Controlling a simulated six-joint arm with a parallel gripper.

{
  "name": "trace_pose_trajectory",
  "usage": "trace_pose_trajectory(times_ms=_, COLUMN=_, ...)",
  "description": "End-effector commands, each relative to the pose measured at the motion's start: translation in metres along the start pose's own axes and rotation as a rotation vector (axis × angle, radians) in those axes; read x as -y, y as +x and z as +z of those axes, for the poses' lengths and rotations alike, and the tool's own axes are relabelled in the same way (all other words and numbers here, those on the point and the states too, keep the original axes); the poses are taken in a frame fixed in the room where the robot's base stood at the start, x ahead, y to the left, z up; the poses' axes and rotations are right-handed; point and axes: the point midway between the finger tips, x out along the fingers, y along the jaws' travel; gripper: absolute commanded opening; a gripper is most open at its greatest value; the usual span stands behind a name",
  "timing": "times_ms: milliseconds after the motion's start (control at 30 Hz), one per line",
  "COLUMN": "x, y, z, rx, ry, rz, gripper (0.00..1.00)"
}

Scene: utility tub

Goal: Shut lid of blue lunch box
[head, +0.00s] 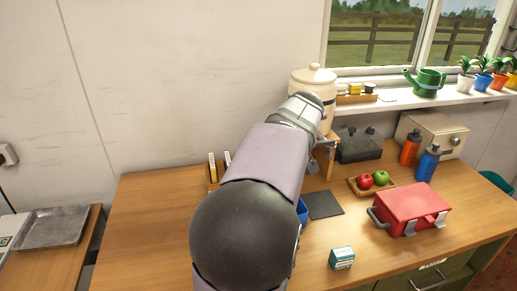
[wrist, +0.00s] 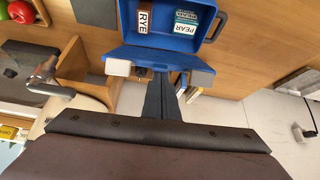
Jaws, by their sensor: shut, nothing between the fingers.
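The blue lunch box (wrist: 178,22) is open at the top of the wrist view, with its dark handle on the right side. Inside it lie a brown item marked RYE (wrist: 144,17) and one marked PEAR (wrist: 186,21). Its raised blue lid (wrist: 158,58) faces my gripper, with grey latches at its two lower corners. My gripper (wrist: 162,78) is shut and empty, its dark fingers just behind the lid's edge; I cannot tell whether they touch. In the head view my arm hides most of the box, and only a blue sliver (head: 302,211) shows.
A dark mat (head: 324,204) lies beside the box. To its right are a fruit tray (head: 386,189), a red lunch box (head: 411,210) and two bottles. A small teal-and-white box (head: 341,258) stands near the front. A wooden rack (wrist: 83,74) stands left in the wrist view.

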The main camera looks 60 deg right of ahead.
Motion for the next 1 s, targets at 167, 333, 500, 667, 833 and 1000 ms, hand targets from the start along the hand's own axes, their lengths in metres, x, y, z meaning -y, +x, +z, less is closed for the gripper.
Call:
trace_pose_trajectory(times_ms=167, x=-0.001, y=0.006, z=0.037, rx=-0.001, ry=0.002, rz=0.003, gripper=0.00)
trace_pose_trajectory(times_ms=333, x=-0.001, y=0.011, z=0.066, rx=0.000, ry=0.002, rz=0.002, gripper=0.00)
trace_pose_trajectory(times_ms=500, x=-0.001, y=0.021, z=0.094, rx=0.000, ry=0.002, rz=0.002, gripper=0.00)
trace_pose_trajectory(times_ms=667, x=0.000, y=0.033, z=0.118, rx=0.001, ry=0.001, rz=0.001, gripper=0.00)
trace_pose_trajectory(times_ms=833, x=-0.001, y=0.047, z=0.137, rx=0.000, ry=0.001, rz=0.002, gripper=0.00)
trace_pose_trajectory(times_ms=1000, x=0.000, y=0.060, z=0.152, rx=0.000, ry=0.000, rz=0.001, gripper=0.00)
